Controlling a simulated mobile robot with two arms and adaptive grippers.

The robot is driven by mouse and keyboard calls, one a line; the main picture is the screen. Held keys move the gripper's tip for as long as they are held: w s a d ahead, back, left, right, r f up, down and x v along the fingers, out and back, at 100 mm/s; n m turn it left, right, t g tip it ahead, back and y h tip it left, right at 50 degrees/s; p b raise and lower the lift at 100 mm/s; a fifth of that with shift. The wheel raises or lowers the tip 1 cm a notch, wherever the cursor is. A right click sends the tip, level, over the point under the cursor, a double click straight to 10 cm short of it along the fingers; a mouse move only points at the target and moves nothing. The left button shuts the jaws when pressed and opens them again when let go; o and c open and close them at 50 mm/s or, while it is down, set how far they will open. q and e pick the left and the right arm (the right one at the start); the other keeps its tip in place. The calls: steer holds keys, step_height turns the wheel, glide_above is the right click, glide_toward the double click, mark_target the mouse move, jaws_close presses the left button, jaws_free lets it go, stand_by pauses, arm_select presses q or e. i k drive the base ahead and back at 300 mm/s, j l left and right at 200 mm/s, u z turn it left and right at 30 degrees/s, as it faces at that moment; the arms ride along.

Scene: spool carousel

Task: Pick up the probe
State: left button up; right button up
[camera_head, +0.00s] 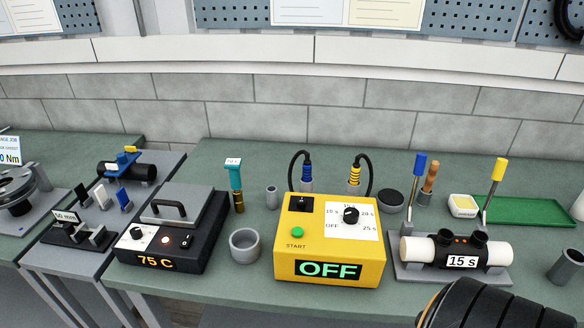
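No item is labelled as a probe. The likeliest one is a teal-handled tool (234,175) with a small white display on top, standing upright between the hot plate and the yellow control box. Its lower end is brass-coloured, and I cannot tell what holds it up. Two black leads, one with a blue-banded plug (307,177) and one with a yellow-banded plug (354,177), stand behind the yellow box. Neither gripper shows in the head view. A dark ribbed rounded shape, probably part of my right arm, fills the lower right corner.
The yellow box (305,238) reads OFF. Left of it are a grey cup (245,244) and a black hot plate (150,250) reading 75 C. A pipe fixture (415,252) marked 15 s stands right. A green tray (535,211) lies behind it.

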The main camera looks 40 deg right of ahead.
mark_target(232, 165)
steer(key=z, duration=0.95)
steer(key=j+z, duration=0.2)
steer(key=j, duration=0.2)
